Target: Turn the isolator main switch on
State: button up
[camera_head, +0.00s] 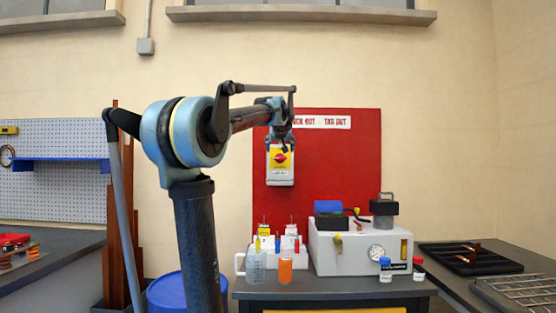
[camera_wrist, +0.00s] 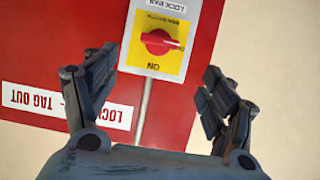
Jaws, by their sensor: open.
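The isolator main switch is a white box (camera_head: 280,176) (camera_wrist: 131,68) with a yellow plate and a red rotary knob (camera_wrist: 159,42), on a red board. In the wrist view, the picture is upside down, with "ON" printed below the knob. The knob's handle, with a white mark, lies roughly sideways, pointing right. My gripper (camera_head: 281,142) (camera_wrist: 160,67) is open and empty in front of the switch. Its fingers stand apart on either side of the plate in the wrist view. In the head view the gripper overlaps the top of the box. I cannot tell any contact.
The red "LOCK OUT - TAG OUT" board (camera_head: 345,170) (camera_wrist: 60,40) is on the wall. Below it, a bench (camera_head: 330,288) bears a grey machine with a gauge (camera_head: 340,245), bottles and holders. A dark tray (camera_head: 470,258) lies at right. A blue drum (camera_head: 168,295) stands at left.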

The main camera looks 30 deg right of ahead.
aim_at(280, 155)
jog(key=x, duration=1.1)
jog(key=shift+w, duration=0.15)
jog(key=c, duration=1)
